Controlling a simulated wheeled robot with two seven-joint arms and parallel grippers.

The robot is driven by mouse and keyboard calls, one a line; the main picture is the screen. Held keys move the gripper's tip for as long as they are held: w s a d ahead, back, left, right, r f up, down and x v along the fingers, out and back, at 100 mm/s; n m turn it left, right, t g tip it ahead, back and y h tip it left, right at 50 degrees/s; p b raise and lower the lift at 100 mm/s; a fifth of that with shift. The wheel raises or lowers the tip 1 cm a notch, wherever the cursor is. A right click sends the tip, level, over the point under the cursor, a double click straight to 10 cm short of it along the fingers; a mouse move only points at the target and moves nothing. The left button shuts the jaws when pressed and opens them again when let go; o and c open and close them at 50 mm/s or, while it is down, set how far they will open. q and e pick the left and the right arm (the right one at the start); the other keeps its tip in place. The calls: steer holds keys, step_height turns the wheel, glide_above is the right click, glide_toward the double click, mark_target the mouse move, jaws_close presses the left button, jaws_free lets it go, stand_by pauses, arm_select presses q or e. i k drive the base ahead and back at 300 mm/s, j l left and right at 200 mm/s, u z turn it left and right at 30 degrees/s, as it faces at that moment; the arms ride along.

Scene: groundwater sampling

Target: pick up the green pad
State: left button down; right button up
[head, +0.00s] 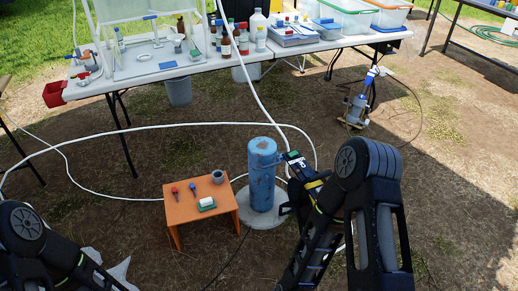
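A small green pad (207,208) lies on the orange stool (173,228) near its front edge. A white roll-shaped piece rests on top of the pad and hides part of it; I cannot tell if the two are joined. My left arm shows only at the bottom left corner and my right arm at the lower right. I do not make out the fingers of either gripper, and neither arm touches the pad.
The stool also holds a grey cup (218,176), a red-handled tool (176,193) and a blue-handled tool (193,188). A blue well pipe (262,175) stands right of it. A white hose (130,128) loops behind. A loaded table (190,72) stands farther back.

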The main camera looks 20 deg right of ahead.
mark_target(208, 203)
steer(key=i+j, duration=0.3)
steer(key=i+j+z, duration=0.1)
steer(key=i+j, duration=0.25)
steer(key=j, duration=0.15)
steer(key=i+j, duration=0.3)
steer(key=j, duration=0.15)
steer(key=i+j+z, duration=0.1)
steer(key=i+j, duration=0.2)
steer(key=j, duration=0.15)
steer(key=i+j+z, duration=0.1)
steer(key=i+j, duration=0.2)
steer(key=j, duration=0.15)
steer(key=i, duration=0.5)
